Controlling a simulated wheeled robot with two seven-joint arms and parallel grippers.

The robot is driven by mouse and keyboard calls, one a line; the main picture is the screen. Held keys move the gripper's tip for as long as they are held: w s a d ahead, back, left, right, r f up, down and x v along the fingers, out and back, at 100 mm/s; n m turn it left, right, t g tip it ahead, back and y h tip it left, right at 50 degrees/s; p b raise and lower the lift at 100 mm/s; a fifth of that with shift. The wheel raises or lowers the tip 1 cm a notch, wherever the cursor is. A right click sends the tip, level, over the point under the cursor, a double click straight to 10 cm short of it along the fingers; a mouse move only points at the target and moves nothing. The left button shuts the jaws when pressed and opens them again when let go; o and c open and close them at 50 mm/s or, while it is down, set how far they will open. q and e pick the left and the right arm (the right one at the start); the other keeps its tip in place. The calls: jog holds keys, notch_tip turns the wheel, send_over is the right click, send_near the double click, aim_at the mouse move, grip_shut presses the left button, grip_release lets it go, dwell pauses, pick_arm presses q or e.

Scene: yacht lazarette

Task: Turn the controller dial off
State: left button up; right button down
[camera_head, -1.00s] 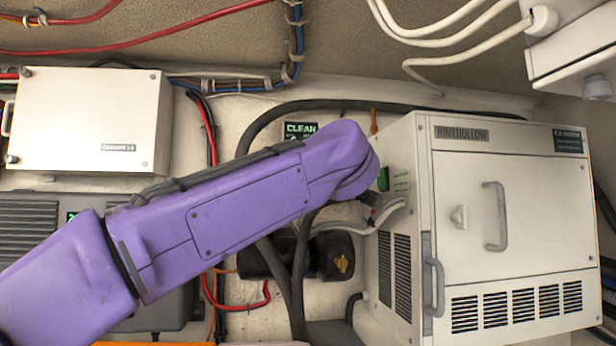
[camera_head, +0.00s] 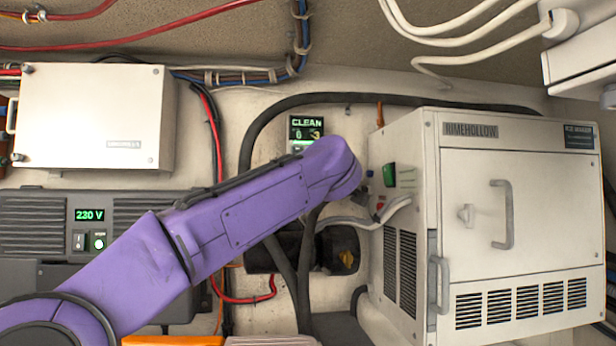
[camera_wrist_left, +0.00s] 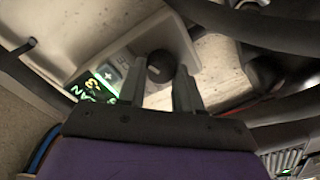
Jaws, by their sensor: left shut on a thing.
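The controller (camera_head: 304,124) is on the back wall, its green display reading CLEAN with digits below. Its lower part is hidden behind my purple left arm in the head view. In the left wrist view its lit display (camera_wrist_left: 92,88) is at the left and a round dark dial (camera_wrist_left: 160,66) is at the centre. My left gripper (camera_wrist_left: 160,76) is shut on the dial, with one finger on each side of it. The head view hides these fingers behind my arm. I cannot read the dial's setting. My right gripper is not in view.
The white Rimehollow machine (camera_head: 515,210) stands close to the right of my arm, with a green switch (camera_head: 389,175) on its side. A grey inverter (camera_head: 40,222) shows 230 V at left, below a white box (camera_head: 95,118).

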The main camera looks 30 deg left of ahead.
pick_arm(q)
jog(key=shift+n, duration=0.3)
jog(key=shift+f+n+b, duration=0.2)
jog(key=shift+n+b, duration=1.3)
jog(key=shift+n, duration=11.7)
jog(key=o, duration=1)
jog(key=shift+o, duration=0.2)
jog(key=shift+w+d, duration=0.1)
